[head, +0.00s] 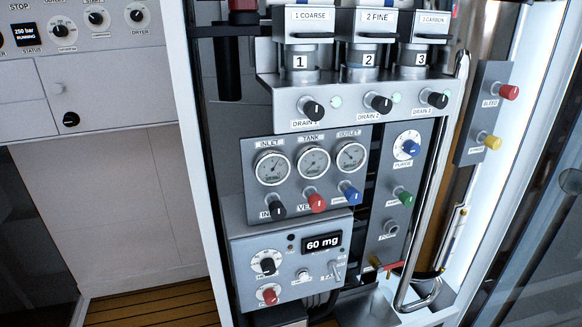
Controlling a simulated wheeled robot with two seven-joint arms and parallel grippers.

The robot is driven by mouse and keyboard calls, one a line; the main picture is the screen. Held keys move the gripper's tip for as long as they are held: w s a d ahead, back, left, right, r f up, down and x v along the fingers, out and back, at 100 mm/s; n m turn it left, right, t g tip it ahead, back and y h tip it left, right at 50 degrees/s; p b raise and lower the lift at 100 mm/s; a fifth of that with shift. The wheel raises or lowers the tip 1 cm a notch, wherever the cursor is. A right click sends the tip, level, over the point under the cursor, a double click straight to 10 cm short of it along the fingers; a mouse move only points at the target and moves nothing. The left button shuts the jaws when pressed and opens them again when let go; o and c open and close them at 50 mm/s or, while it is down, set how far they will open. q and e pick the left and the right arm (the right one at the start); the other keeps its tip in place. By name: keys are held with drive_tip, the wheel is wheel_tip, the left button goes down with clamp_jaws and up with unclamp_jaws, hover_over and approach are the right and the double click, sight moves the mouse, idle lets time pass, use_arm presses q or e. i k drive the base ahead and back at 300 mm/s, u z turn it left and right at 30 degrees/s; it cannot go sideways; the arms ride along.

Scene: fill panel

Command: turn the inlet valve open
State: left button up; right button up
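The inlet valve is most likely the black knob (277,210) at the left end of the knob row on the grey gauge panel (250,165). Its label below starts with "IN" and is partly covered by the knob. The INLET gauge (271,167) is above it. A red knob (316,202) and a blue knob (350,193) sit to its right, under the TANK gauge (313,161) and the OUTLET gauge (350,157). I cannot tell the inlet knob's turned position. Neither of my grippers is in view.
Three black drain knobs (313,108) stick out above the gauges. A vertical metal rail (434,180) stands right of the panels. A white frame post (187,130) is on the left.

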sight(278, 212)
drive_tip(key=k, duration=0.5)
drive_tip(key=z, duration=2.1)
drive_tip(key=i, duration=1.35)
drive_tip(key=u, duration=2.15)
